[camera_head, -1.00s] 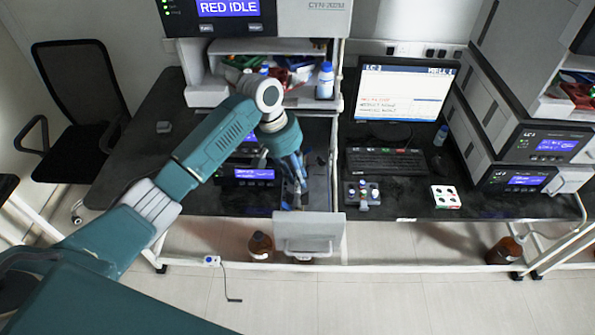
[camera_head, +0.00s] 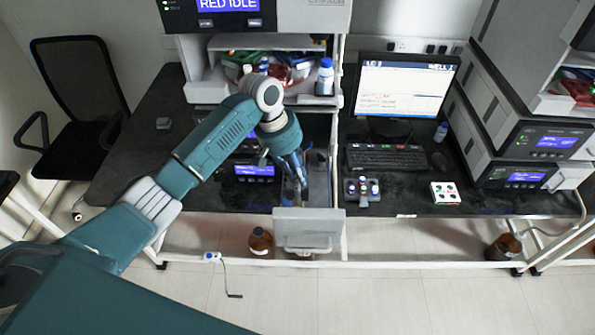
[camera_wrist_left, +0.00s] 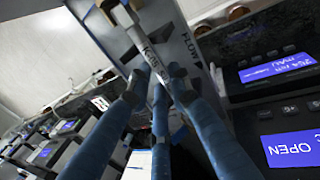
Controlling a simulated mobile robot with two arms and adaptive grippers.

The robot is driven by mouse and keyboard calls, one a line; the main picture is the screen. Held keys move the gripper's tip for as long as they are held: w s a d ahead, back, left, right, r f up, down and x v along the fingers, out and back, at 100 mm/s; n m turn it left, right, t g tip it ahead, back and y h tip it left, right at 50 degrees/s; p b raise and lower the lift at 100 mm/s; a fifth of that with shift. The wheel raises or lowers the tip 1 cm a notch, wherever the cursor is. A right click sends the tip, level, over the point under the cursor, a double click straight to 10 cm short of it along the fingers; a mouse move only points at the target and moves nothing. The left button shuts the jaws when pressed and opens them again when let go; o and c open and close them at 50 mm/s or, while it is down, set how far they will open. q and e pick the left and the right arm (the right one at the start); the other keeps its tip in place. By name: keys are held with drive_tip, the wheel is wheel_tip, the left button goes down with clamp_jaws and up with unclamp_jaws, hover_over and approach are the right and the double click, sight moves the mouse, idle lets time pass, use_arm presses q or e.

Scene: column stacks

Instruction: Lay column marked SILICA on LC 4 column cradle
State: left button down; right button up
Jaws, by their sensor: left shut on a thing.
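My left gripper (camera_head: 298,178) is over the open drawer-like grey bay (camera_head: 309,224) below the bench instrument. In the left wrist view its blue fingers (camera_wrist_left: 153,92) are shut on a slim pale column (camera_wrist_left: 149,52) with dark lettering on its side. The lettering is too small and tilted to read in full. Behind the column is a grey panel (camera_wrist_left: 185,30) marked FLOW, with dark arrow shapes. I cannot tell whether the column touches this panel. No LC 4 label is readable. My right gripper is not in view.
Display modules (camera_wrist_left: 270,75) stand right of the fingers in the wrist view, one reading OPEN. Right of the bay are a keyboard (camera_head: 388,157), a small vial rack (camera_head: 362,190) and a white box (camera_head: 445,193). A brown bottle (camera_head: 260,240) stands below.

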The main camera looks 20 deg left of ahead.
use_arm(q)
drive_tip(key=shift+f, duration=0.1)
drive_tip(key=c, duration=1.5)
unclamp_jaws()
drive_tip(key=shift+f, duration=0.1)
